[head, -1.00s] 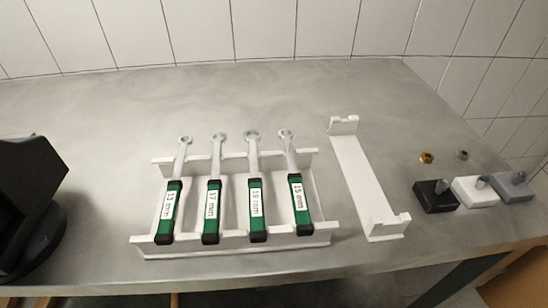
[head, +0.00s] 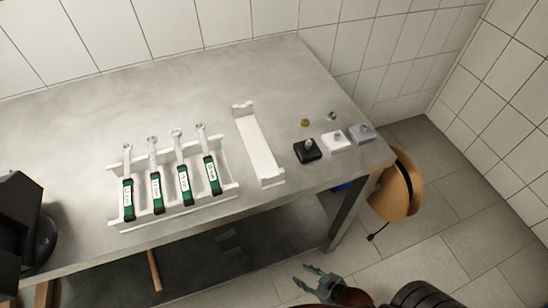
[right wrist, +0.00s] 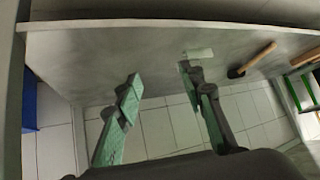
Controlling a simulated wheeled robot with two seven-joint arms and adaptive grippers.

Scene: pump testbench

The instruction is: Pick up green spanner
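Several spanners with green handles stand side by side in a white rack on the grey table in the head view. The leftmost spanner (head: 128,198), the second (head: 156,190), the third (head: 184,184) and the rightmost (head: 211,174) each have a white label and a silver head pointing to the back. My right gripper (head: 318,277) is low at the bottom of the head view, in front of and below the table edge, far from the spanners. In the right wrist view its two green-padded fingers (right wrist: 160,85) are apart with nothing between them. My left gripper is not seen.
An empty white holder (head: 258,147) lies right of the rack (head: 175,214). Black (head: 307,152), white (head: 336,141) and grey blocks (head: 361,133) stand near the right table edge. A wooden-handled tool (right wrist: 252,60) and a blue bin (right wrist: 50,108) show in the right wrist view.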

